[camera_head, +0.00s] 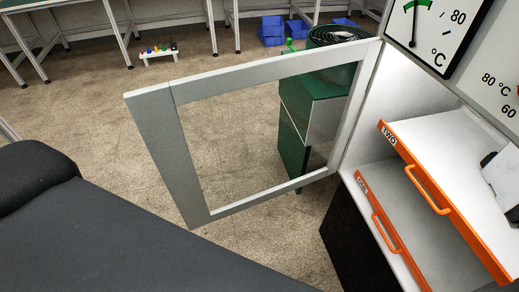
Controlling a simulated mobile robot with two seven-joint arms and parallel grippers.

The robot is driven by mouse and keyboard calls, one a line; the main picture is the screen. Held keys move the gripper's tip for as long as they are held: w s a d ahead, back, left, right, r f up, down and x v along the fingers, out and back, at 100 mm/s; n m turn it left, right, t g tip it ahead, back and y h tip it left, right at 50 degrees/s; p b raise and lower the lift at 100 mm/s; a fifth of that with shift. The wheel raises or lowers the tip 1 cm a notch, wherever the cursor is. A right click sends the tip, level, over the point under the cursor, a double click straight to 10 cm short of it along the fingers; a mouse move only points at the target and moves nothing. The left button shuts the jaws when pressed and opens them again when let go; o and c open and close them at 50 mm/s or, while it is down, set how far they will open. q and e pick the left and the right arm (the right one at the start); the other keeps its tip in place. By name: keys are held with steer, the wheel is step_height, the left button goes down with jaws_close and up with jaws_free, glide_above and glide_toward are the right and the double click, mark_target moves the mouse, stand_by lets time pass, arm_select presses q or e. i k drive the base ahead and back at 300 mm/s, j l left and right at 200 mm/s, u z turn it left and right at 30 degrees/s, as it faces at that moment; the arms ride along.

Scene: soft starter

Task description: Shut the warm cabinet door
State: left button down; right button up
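The warm cabinet door (158,135) is a light grey frame around a clear pane. It stands wide open, swung out to the left from its hinge side at the cabinet. The warm cabinet (365,110) is at the right, with a white interior open to view. Inside are an upper orange-fronted tray marked TWO (440,185) and a lower orange-fronted tray (385,235), each with an orange handle. The upper tray juts outward, and a pale object (503,172) lies on it. Neither of my grippers is in view, and nothing visible touches the door.
A temperature dial (440,35) is on the cabinet's upper front. A green cabinet (290,120) with a dark coil (338,35) on top stands behind the door, partly seen through its pane. Blue bins (272,28) and tables are farther back. Speckled floor (80,110) is clear left of the door.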

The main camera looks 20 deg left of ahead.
mark_target(154, 110)
steer(key=k+j+z, duration=0.1)
steer(key=j, duration=0.2)
steer(key=j+z, duration=0.1)
steer(key=j, duration=0.2)
steer(key=k+j+z, duration=0.15)
steer(key=j+z, duration=0.15)
steer(key=j, duration=0.2)
steer(key=k+j+z, duration=0.15)
steer(key=j, duration=0.15)
steer(key=k+j+z, duration=0.15)
steer(key=j, duration=0.15)
steer(key=j+z, duration=0.25)
steer(key=j, duration=0.2)
steer(key=j+z, duration=0.25)
steer(key=j, duration=0.2)
steer(key=j+z, duration=0.45)
steer(key=j, duration=0.8)
